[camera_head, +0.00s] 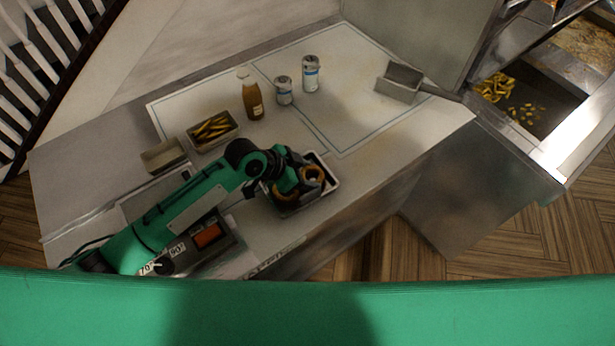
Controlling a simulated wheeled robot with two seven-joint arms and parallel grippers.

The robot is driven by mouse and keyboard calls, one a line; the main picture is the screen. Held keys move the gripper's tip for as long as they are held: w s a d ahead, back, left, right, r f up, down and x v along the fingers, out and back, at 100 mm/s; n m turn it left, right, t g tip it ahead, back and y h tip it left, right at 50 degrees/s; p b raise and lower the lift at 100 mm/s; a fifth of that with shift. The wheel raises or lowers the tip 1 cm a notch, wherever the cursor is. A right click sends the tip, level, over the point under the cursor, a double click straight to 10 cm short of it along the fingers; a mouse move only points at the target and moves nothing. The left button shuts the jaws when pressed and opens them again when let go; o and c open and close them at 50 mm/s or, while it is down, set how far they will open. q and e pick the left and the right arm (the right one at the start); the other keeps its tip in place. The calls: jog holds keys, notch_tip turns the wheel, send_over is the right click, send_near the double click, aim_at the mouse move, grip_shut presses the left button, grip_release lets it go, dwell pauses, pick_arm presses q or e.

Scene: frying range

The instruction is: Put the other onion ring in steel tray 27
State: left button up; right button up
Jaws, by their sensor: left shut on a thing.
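My left gripper (299,182) is low over a steel tray (331,187) near the front edge of the counter. It is shut on a brown onion ring (313,172) at the right side of the fingers. Another brown ring (279,194) shows at the left side of the fingers, in or over the same tray. The fingers hide much of the tray's inside, and I cannot tell whether the held ring touches the tray. No tray number is readable. My right gripper is not in view.
A tray of yellow fried sticks (212,129), an empty tray (165,155), a brown bottle (250,95) and two white containers (310,73) (283,90) stand behind. The counter's middle (350,125) is clear.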

pick_arm(q)
jog(key=shift+w+f, duration=0.1)
jog(key=shift+f, duration=0.2)
jog(key=shift+r, duration=0.15)
jog(key=shift+f, duration=0.2)
jog(key=o, duration=0.5)
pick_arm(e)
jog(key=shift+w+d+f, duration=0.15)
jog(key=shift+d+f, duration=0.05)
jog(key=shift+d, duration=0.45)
